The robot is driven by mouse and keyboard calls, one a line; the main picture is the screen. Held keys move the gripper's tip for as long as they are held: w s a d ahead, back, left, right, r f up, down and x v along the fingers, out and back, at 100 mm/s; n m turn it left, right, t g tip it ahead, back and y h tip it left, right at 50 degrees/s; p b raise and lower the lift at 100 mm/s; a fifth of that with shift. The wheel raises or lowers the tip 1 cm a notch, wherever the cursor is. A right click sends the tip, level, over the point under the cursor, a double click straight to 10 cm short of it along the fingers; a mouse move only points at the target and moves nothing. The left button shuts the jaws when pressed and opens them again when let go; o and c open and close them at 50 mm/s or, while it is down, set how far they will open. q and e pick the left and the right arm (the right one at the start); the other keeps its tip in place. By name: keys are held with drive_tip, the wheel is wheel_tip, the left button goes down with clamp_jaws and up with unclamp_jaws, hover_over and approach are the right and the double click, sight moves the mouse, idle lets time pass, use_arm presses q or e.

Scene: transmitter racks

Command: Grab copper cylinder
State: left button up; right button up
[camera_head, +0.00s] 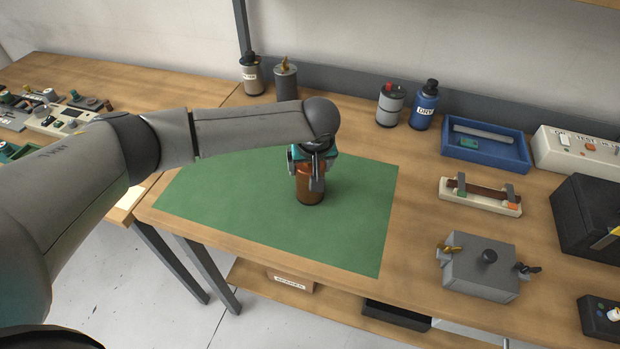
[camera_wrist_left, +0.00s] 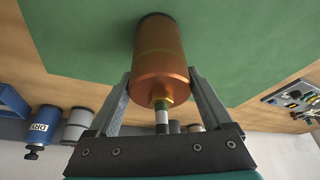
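The copper cylinder (camera_head: 311,186) stands upright on the green mat in the head view. My left gripper (camera_head: 316,178) is above it, pointing down, with its fingers around the upper part. In the left wrist view the copper cylinder (camera_wrist_left: 160,55) lies between the two fingers of my left gripper (camera_wrist_left: 160,78), and its brass neck and dark-banded stem point toward the palm. The fingertips are very close to its sides. I cannot tell whether they touch it. My right gripper is not in view.
The green mat (camera_head: 250,225) is otherwise bare. Several canisters stand at the back, including a blue one (camera_head: 424,105). To the right are a blue tray (camera_head: 513,152), a fuse-like holder (camera_head: 482,205) and a grey box (camera_head: 480,275). Electronics (camera_head: 58,118) sit on the left bench.

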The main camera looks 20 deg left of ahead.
use_arm(q)
clamp_jaws()
idle(0.4)
drive_tip(key=shift+r, duration=0.15)
